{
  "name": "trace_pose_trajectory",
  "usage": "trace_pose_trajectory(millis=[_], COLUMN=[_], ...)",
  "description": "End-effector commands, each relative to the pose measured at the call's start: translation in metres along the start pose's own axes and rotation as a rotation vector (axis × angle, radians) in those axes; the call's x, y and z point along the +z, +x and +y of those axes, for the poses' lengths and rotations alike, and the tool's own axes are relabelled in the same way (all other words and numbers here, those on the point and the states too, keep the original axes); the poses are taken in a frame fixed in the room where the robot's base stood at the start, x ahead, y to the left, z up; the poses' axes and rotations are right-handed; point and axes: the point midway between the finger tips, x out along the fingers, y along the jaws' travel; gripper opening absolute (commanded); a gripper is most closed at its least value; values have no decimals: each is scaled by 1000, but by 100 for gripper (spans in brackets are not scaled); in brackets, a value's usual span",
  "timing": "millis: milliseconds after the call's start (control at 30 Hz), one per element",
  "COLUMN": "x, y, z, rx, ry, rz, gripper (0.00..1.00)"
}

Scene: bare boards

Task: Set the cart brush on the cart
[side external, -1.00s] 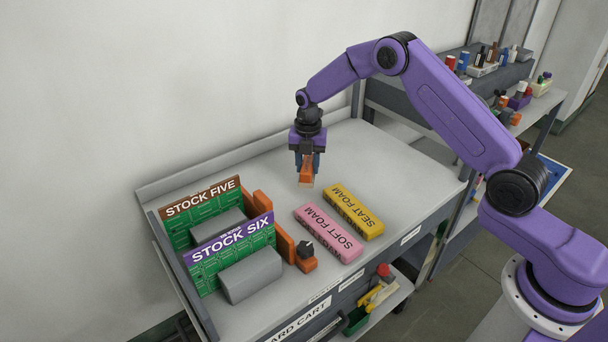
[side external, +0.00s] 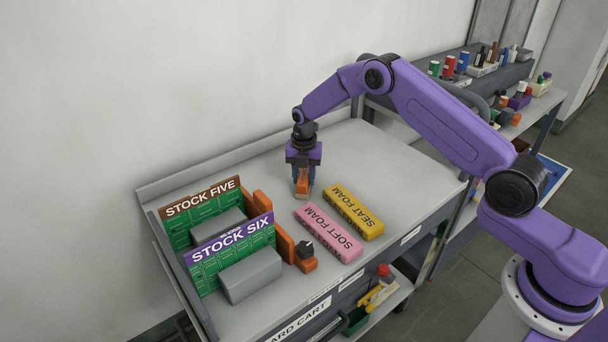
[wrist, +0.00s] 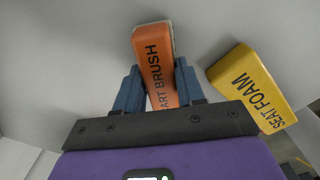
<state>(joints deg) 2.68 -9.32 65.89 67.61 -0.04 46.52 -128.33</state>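The cart brush is an orange block with dark lettering and a pale edge; it shows between my fingers in the wrist view (wrist: 157,62) and below my gripper in the side view (side external: 302,184). My gripper (side external: 303,180) is shut on it, with a blue finger on each side in the wrist view (wrist: 158,88). The cart (side external: 400,170) is a grey flat top with a raised back edge. The brush is at or just above the cart top, behind the foam blocks; I cannot tell whether it touches.
A pink SOFT FOAM block (side external: 329,233) and a yellow SEAT FOAM block (side external: 354,211) lie in front of my gripper. Green STOCK FIVE (side external: 203,213) and STOCK SIX (side external: 233,255) boards stand at left, beside grey blocks and orange pieces. The cart top right of my gripper is clear.

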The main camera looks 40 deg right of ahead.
Motion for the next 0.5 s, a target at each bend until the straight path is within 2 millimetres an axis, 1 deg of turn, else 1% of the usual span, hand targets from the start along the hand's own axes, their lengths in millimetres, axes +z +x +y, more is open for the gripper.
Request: trace_pose_trajectory(millis=[33, 67, 367, 500], x=[0, 0, 0, 0], y=[0, 0, -1, -10], z=[0, 0, 0, 0], rx=[0, 0, 0, 1], ry=[0, 0, 0, 0], rz=[0, 0, 0, -1], gripper=[54, 64, 64, 64])
